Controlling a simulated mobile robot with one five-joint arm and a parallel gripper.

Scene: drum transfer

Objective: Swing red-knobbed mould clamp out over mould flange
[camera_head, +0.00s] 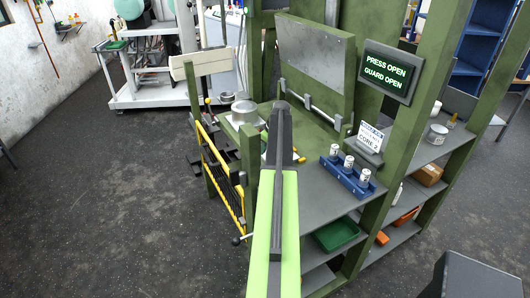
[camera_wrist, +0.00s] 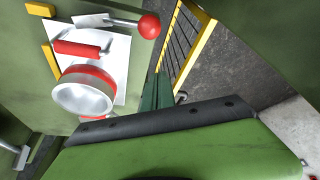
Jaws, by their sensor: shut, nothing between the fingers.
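In the wrist view, the red ball knob (camera_wrist: 149,26) sits at the end of a flat metal clamp arm (camera_wrist: 100,20). The arm lies along the top edge of a pale plate (camera_wrist: 122,62), with the knob beyond the plate's corner. The round metal mould (camera_wrist: 84,95) shows below it, with red around its rim. A red cylinder (camera_wrist: 83,47) lies between the clamp arm and the mould. The clamp arm appears apart from the mould. The mould area also shows in the head view (camera_head: 244,109), left of my arm. My gripper's fingers do not show in either view.
A yellow guard rail (camera_wrist: 192,52) stands beside the plate. A green panel with a dark bolted edge (camera_wrist: 150,122) crosses the lower wrist view. In the head view, a blue rack (camera_head: 350,178) of small jars stands right of my arm. The sign (camera_head: 388,72) reads PRESS OPEN, GUARD OPEN.

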